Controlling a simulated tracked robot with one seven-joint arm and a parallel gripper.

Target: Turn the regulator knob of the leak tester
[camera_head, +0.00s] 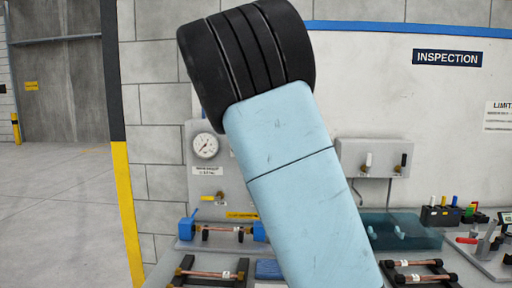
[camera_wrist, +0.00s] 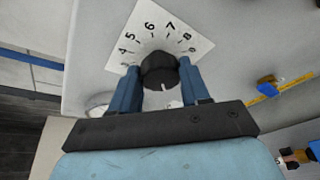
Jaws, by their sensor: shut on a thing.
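The black regulator knob (camera_wrist: 160,72) shows in the wrist view, in front of a white dial plate (camera_wrist: 148,28) with printed numbers. A white pointer mark shows on the knob's lower side. My gripper (camera_wrist: 158,82) has its two blue fingers on either side of the knob, shut on it. The leak tester panel (camera_head: 206,185) is grey and stands against the wall in the head view, with a round pressure gauge (camera_head: 205,146) at its upper left. In the head view my pale blue arm hides the knob and my gripper.
A yellow-handled valve (camera_head: 212,197) sits on the panel below the gauge. Blue clamps (camera_head: 187,228) stand below it. Copper tubes on black racks (camera_head: 418,277) lie at the front. A translucent blue tank (camera_head: 405,232) and a grey switch box (camera_head: 375,158) are to the right.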

